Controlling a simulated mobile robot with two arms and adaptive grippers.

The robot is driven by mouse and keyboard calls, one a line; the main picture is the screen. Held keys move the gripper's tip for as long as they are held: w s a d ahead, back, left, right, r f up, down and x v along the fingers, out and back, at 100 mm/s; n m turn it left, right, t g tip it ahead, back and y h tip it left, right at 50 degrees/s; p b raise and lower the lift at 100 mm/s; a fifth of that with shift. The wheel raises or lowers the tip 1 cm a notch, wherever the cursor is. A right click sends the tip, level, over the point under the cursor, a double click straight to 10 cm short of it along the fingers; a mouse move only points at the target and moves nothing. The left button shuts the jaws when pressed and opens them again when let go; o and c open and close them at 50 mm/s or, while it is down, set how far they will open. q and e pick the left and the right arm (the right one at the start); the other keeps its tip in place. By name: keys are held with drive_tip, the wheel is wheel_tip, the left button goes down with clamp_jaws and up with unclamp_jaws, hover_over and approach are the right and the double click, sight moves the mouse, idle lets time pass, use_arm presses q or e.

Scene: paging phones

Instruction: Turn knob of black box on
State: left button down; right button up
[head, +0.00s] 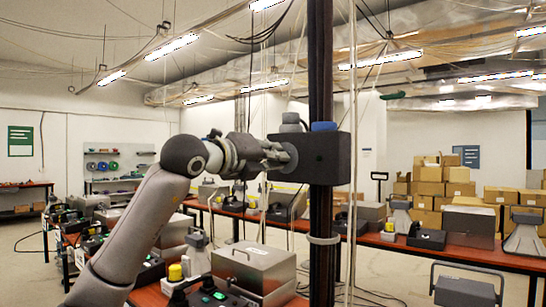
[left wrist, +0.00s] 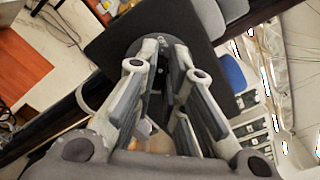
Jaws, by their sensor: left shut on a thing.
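The black box (head: 330,158) is fixed to a dark upright post in the middle of the head view. My left gripper (head: 283,156) reaches it from the left, with its fingertips at the box's left face. In the left wrist view the black box (left wrist: 190,25) fills the top centre. There my left gripper (left wrist: 158,72) has its two fingers around the round dark knob (left wrist: 148,46) on that face and is shut on it. The fingers hide most of the knob, so its turned position cannot be told. My right gripper is in neither view.
A blue cap (head: 324,126) and a grey button (head: 290,122) sit on top of the box. The dark post (head: 320,60) and hanging cables stand close by. Red-topped tables (head: 480,256) with metal boxes and phones lie behind and below, with cardboard boxes (head: 428,188) at the back right.

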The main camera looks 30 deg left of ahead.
use_arm(q)
drive_tip(key=shift+m, duration=0.3)
drive_tip(key=shift+d+m+p, duration=0.15)
drive_tip(key=shift+m+p, duration=0.3)
drive_tip(key=shift+m, duration=2.4)
drive_tip(key=shift+d+m+p, duration=0.15)
drive_tip(key=shift+m+p, duration=0.3)
drive_tip(key=shift+m, duration=2.45)
drive_tip(key=shift+d+m+p, duration=0.15)
drive_tip(key=shift+m+p, duration=0.3)
drive_tip(key=shift+m, duration=2.4)
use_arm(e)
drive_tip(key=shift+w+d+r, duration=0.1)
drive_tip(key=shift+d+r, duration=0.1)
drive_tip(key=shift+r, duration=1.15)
use_arm(q)
drive_tip(key=c, duration=1.5)
unclamp_jaws()
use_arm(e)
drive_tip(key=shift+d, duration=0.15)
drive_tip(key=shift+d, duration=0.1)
